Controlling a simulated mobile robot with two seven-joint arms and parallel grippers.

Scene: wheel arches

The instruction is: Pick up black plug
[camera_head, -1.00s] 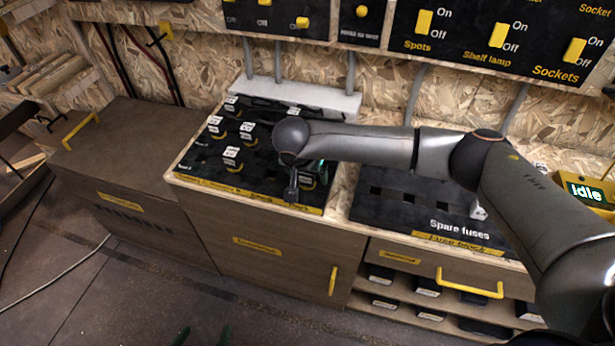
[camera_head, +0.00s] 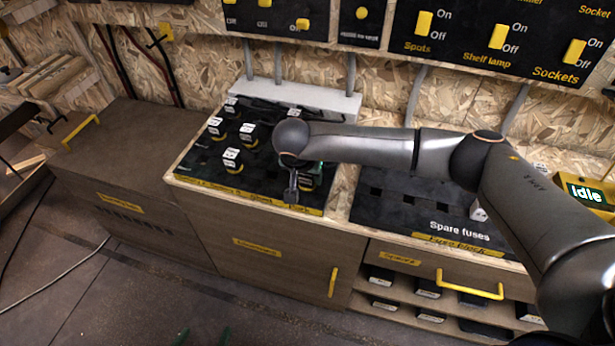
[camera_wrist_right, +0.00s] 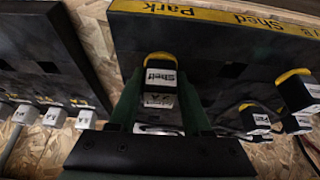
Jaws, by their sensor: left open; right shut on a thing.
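In the right wrist view, a black plug (camera_wrist_right: 161,72) with a yellow end and a white label reading "Shelf" sits between the green fingers of my right gripper (camera_wrist_right: 159,98). The gripper is shut on it. In the head view, my right gripper (camera_head: 314,168) is at the front right corner of the black plug board (camera_head: 205,170), partly hidden by its own arm. The held plug (camera_head: 306,183) shows only partly there; I cannot tell whether it is clear of the board. My left gripper (camera_head: 203,338) shows only green fingertips at the bottom edge, apart and empty.
Several other plugs with white labels (camera_head: 231,158) stand on the board. To the right is a spare fuses board (camera_head: 400,205) above shelves (camera_head: 410,300). A white cable strip (camera_head: 300,98) runs behind the plug board. A brown cabinet (camera_head: 130,150) stands at left.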

